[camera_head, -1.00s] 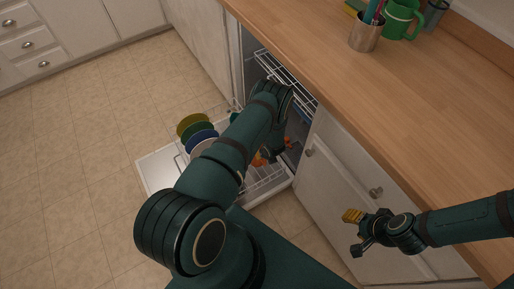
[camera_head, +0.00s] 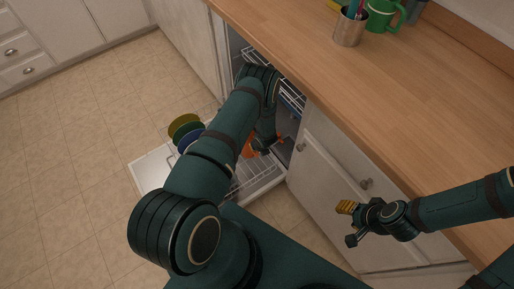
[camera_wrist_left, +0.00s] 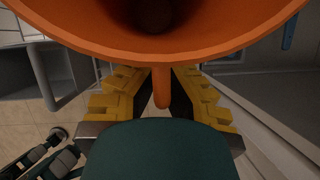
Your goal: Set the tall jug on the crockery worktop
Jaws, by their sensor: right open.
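An orange vessel with a handle, which I take for the tall jug, fills the top of the left wrist view (camera_wrist_left: 160,50). I look towards its rim, and its handle (camera_wrist_left: 161,90) sits between the yellow fingertips of my left gripper (camera_wrist_left: 161,80), which look closed on it. In the head view the jug (camera_head: 248,147) is mostly hidden behind my left arm, at the open dishwasher. My right gripper (camera_head: 348,223) is open and empty, in front of the white cabinet doors. The wooden worktop (camera_head: 400,110) runs above the dishwasher.
The dishwasher door (camera_head: 147,173) is folded down, with several coloured plates (camera_head: 184,126) in the pulled-out rack. A metal cup (camera_head: 350,27) with utensils and a green mug (camera_head: 381,14) stand at the worktop's back. Its middle and right are bare. Open floor lies left.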

